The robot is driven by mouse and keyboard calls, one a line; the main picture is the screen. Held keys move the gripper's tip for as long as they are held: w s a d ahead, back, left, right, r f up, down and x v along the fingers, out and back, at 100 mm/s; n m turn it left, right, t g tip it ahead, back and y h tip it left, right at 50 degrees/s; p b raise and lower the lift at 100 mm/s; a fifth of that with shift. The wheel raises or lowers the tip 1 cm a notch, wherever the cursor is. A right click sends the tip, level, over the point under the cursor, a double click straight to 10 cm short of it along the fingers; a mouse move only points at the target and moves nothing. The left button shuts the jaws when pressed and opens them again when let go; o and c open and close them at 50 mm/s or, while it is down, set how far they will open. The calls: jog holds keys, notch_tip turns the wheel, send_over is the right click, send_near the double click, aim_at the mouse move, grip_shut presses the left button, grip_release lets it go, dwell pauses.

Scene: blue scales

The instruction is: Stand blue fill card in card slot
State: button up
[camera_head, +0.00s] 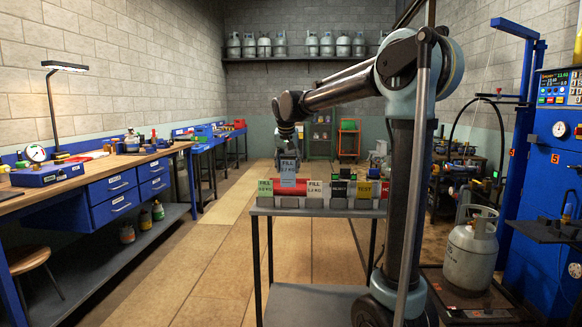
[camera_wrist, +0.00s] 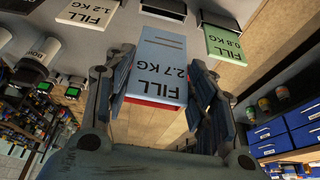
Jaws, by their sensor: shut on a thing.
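The blue fill card (camera_wrist: 160,65), marked FILL 2.7 KG, is between the two fingers of my gripper (camera_wrist: 163,78) in the wrist view. My gripper is shut on it. In the head view the card (camera_head: 289,172) hangs under my gripper (camera_head: 287,150), above the row of card holders. A grey card slot (camera_wrist: 168,8) shows just past the card's far end in the wrist view, between the green and white cards. I cannot tell whether the card touches it.
A green FILL 0.8 KG card (camera_head: 265,188) stands to the left and a white FILL 1.2 KG card (camera_head: 315,189) to the right. READY, TEST (camera_head: 364,190) and red cards continue rightward on the grey table. A gas cylinder (camera_head: 469,255) stands at the right.

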aim_at(290, 183)
jog(key=shift+w+d, duration=0.15)
jog(key=shift+d, duration=0.2)
jog(key=shift+f, duration=3.2)
jog(key=shift+s+f, duration=0.2)
jog(key=shift+f, duration=0.75)
jog(key=o, duration=1)
